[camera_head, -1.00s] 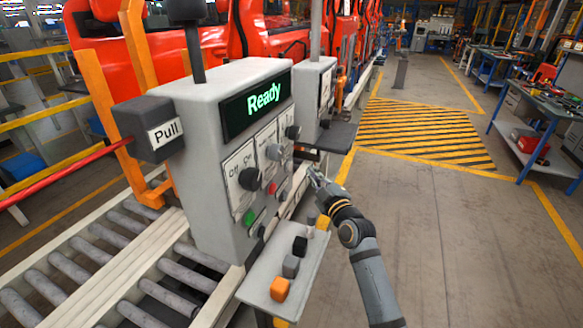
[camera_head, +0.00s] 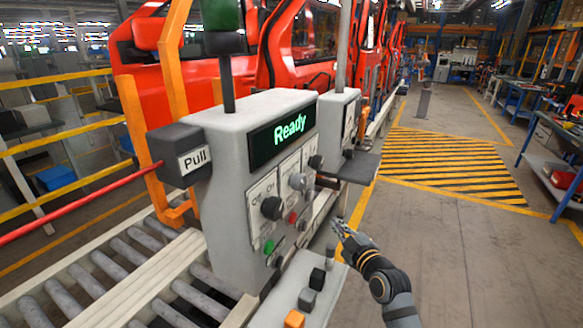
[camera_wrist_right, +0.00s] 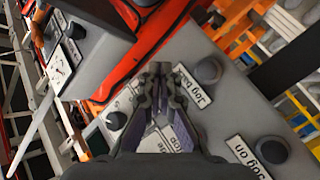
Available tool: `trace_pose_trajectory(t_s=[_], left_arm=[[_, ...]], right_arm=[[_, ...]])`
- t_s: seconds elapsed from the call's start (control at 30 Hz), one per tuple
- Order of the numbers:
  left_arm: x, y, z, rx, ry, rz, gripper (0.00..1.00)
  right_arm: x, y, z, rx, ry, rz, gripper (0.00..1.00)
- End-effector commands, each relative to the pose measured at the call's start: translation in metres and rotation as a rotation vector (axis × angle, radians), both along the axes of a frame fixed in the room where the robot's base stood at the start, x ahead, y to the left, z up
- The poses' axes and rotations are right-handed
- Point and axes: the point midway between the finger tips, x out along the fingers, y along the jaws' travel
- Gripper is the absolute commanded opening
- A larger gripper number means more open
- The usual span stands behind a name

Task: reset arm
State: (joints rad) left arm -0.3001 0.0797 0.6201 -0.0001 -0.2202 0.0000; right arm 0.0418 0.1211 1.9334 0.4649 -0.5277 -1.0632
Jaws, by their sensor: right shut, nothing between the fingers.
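My right arm comes in from the lower right in the head view. Its gripper (camera_head: 342,228) is shut and empty, in the air just right of the grey control box (camera_head: 221,215). In the wrist view the gripper (camera_wrist_right: 158,70) has its fingertips together, in front of a grey panel with black knobs (camera_wrist_right: 208,71) and labels. Whether it touches the panel cannot be told, but nothing is held. The box's green screen (camera_head: 286,131) reads "Ready". My left gripper is not in view.
A small shelf (camera_head: 283,295) with orange, grey and black blocks juts out below the box. A second grey box (camera_head: 338,120) stands behind. A roller conveyor (camera_head: 120,262) runs at the lower left, with red car bodies (camera_head: 283,55) behind. The striped floor (camera_head: 450,165) at right is clear.

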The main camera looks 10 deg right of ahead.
Motion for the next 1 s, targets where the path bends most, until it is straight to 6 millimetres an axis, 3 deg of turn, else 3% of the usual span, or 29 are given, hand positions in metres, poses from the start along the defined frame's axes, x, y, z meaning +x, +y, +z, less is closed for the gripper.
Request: trace_pose_trajectory(t_s=[0.03,0.13,0.3,0.5,0.7,0.77,1.0], left_arm=[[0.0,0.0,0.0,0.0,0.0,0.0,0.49],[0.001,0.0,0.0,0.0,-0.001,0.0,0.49],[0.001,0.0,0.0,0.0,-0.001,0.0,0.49],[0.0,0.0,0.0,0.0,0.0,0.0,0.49],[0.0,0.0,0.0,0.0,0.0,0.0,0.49],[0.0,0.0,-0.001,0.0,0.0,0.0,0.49],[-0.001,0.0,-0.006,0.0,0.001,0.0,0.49]], right_arm=[[-0.023,0.004,-0.03,0.033,0.118,0.003,0.0],[-0.081,0.005,-0.088,0.124,0.401,-0.046,0.0],[-0.164,-0.007,-0.141,0.234,0.729,-0.211,0.0],[-0.24,-0.024,-0.167,0.313,0.96,-0.422,0.0],[-0.308,-0.041,-0.176,0.372,1.118,-0.643,0.0],[-0.319,-0.045,-0.184,0.383,1.148,-0.697,0.0],[-0.304,-0.053,-0.271,0.378,1.175,-0.704,0.0]])
